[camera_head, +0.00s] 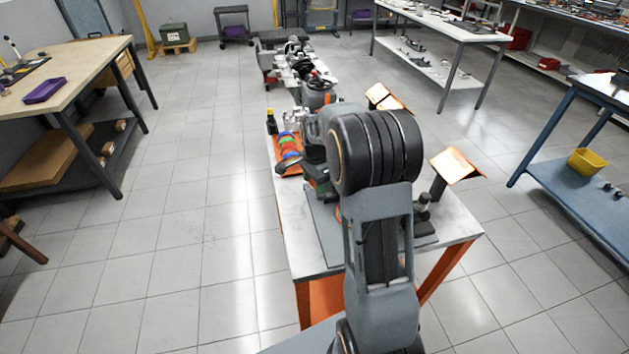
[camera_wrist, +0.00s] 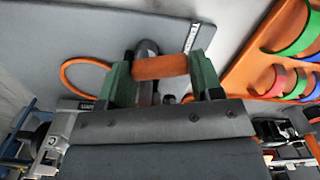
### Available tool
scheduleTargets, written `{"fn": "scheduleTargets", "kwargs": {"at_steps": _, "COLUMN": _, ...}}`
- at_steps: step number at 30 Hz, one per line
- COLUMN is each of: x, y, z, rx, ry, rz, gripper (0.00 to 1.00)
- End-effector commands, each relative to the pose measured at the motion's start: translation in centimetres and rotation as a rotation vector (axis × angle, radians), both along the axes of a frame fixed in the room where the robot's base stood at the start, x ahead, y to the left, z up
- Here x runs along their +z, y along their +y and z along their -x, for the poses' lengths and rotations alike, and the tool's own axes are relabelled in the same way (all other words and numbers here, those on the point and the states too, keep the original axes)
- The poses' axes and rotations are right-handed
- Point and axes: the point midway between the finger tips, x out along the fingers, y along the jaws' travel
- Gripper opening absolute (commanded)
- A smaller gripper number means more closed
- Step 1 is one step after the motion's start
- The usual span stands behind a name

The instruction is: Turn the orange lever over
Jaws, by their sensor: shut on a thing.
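The orange lever (camera_wrist: 160,66) shows in the wrist view as a short orange bar across the gap between my gripper's green fingers. My gripper (camera_wrist: 163,78) is shut on it, with one finger at each end. A dark grey rounded part (camera_wrist: 147,47) shows just behind the bar. How the lever joins its base is hidden by the fingers and the gripper body. In the head view my own arm covers the lever and the gripper.
A grey mat (camera_wrist: 60,40) lies under the work, with an orange loop (camera_wrist: 68,66) on it. An orange tray (camera_head: 281,168) with coloured rings stands at the table's left edge. Tilted orange-edged panels (camera_head: 455,164) stand on the right. The floor left of the table is clear.

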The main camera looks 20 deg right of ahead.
Motion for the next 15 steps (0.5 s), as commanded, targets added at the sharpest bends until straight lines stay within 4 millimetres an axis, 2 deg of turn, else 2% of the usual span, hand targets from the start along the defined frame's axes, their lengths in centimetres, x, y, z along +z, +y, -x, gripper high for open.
{"fn": "scheduleTargets", "kwargs": {"at_steps": 6, "x": -0.02, "y": -0.34, "z": 0.07, "rx": -0.158, "ry": 0.005, "rz": 0.002, "gripper": 0.36}}
{"fn": "scheduleTargets", "kwargs": {"at_steps": 15, "x": -0.03, "y": -0.57, "z": 0.08, "rx": -0.294, "ry": 0.004, "rz": 0.003, "gripper": 0.36}}
